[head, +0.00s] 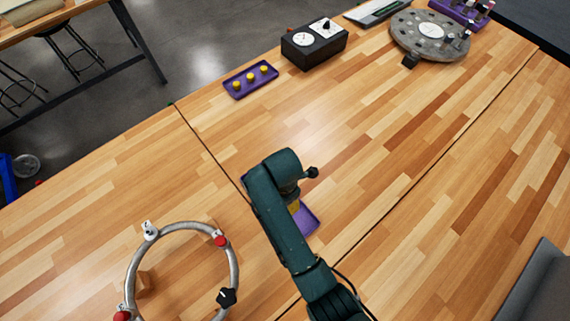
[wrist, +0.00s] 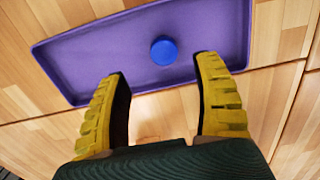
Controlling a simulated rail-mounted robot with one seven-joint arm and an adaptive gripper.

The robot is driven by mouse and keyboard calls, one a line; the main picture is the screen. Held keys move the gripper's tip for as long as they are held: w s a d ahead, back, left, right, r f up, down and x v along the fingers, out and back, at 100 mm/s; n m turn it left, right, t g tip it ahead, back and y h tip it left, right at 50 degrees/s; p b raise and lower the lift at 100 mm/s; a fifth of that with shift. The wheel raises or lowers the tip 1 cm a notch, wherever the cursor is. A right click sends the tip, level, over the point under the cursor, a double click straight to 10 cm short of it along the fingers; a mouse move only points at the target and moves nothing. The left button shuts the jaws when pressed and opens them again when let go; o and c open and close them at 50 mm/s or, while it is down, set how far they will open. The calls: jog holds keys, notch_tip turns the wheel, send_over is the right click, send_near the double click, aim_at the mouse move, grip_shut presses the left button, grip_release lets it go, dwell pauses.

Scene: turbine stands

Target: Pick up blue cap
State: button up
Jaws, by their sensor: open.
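The blue cap (wrist: 164,51) is a small round disc lying in a shallow purple tray (wrist: 95,62) in the wrist view. My gripper (wrist: 160,75) is open, with yellow ridged fingers on either side of the near rim of the tray. The cap lies beyond the fingertips, slightly right of the middle of the gap, and is not touched. In the head view, my arm covers most of this tray, and only its right corner (head: 308,222) shows clearly. The cap is hidden there.
A metal ring (head: 236,262) with red and black knobs stands at the lower left. A purple tray with yellow caps (head: 238,92), a black gauge box (head: 313,53) and a round grey turbine stand (head: 408,38) are at the back. The wooden table (head: 400,130) right of my arm is clear.

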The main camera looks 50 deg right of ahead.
jog(key=f, duration=0.7)
jog(key=shift+s+a+f, duration=0.15)
jog(key=shift+s+f, duration=0.05)
jog(key=shift+f, duration=0.1)
jog(key=c, duration=1)
